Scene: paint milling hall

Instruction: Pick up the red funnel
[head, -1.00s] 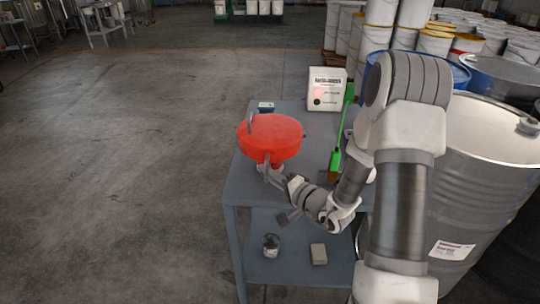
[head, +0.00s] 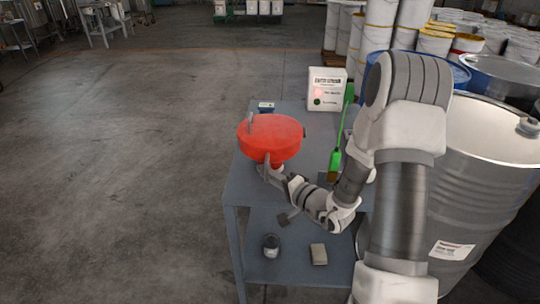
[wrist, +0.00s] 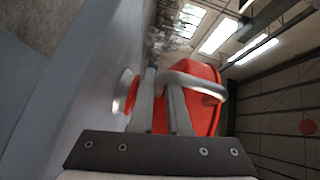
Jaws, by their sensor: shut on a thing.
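The red funnel (head: 270,138) is over the left part of the grey table, its wide mouth facing up. In the head view my gripper (head: 268,168) is at the funnel's lower part, below the wide bowl. In the wrist view the two fingers of my gripper (wrist: 164,95) are close together and shut on the funnel (wrist: 210,105), whose red bowl shows behind and beside them. A grey curved handle (wrist: 195,82) crosses in front of the red bowl.
The grey table (head: 245,190) also bears a white container (head: 327,90), a small dark-blue item (head: 266,107) and a green brush (head: 335,160). A jar (head: 271,246) and a small box (head: 318,254) are on the lower shelf. A large drum (head: 480,190) stands at right. The floor at left is clear.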

